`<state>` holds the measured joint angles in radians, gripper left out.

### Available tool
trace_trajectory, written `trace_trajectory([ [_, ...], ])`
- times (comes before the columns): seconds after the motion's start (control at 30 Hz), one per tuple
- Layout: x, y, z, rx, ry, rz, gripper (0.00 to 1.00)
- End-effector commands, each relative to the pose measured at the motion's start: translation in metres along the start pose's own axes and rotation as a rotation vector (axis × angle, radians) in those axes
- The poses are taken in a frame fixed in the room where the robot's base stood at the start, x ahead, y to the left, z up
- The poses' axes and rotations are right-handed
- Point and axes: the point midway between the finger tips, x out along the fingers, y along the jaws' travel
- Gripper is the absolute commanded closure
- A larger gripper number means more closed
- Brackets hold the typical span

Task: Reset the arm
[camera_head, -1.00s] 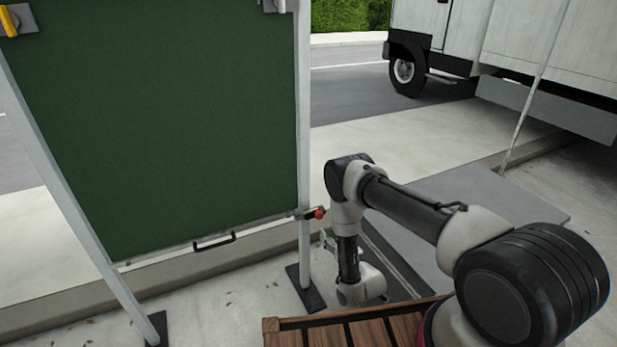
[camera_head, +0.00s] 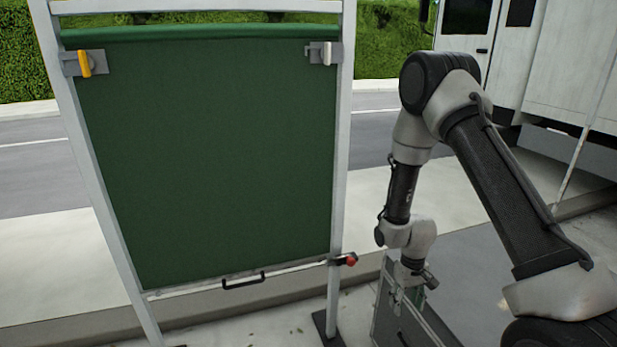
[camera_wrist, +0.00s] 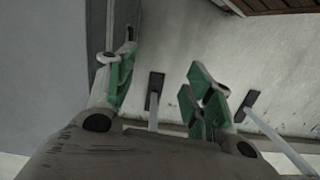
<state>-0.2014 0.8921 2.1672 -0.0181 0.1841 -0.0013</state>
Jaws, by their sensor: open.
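My arm (camera_head: 500,170) rises at the right of the head view, bends at a high elbow and hangs down to the wrist. My gripper (camera_head: 405,298) points down at the lower end, to the right of the green panel's right post. In the wrist view my gripper (camera_wrist: 160,88) shows two green-padded fingers spread wide apart. Nothing is between them but pavement and post feet further off. In the head view the fingers are small and partly hidden by the wrist.
A green panel (camera_head: 205,160) hangs in a grey metal frame, with a yellow latch (camera_head: 85,64), a pale latch (camera_head: 327,54), a black handle (camera_head: 243,281) and a red knob (camera_head: 351,260). A white truck (camera_head: 550,60) stands behind my arm. A grey platform (camera_head: 465,265) lies near my gripper.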

Motion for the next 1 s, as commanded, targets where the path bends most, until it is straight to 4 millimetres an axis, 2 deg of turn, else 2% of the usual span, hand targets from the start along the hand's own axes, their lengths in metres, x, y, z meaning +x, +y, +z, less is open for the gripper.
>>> trace_trajectory([
  [0.03,-0.035,0.004,0.009,0.011,-0.020,0.000,0.48],
  [0.1,-0.077,0.008,0.028,0.026,-0.057,-0.002,0.48],
  [0.3,-0.184,0.017,0.089,0.065,-0.116,-0.008,0.48],
  [0.4,-0.230,0.020,0.122,0.084,-0.119,-0.012,0.48],
  [0.5,-0.269,0.022,0.155,0.104,-0.101,-0.015,0.48],
  [0.7,-0.329,0.025,0.212,0.143,0.015,-0.015,0.48],
  [0.8,-0.353,0.026,0.230,0.163,0.127,-0.009,0.48],
  [1.0,-0.393,0.030,0.254,0.197,0.352,0.011,0.48],
])
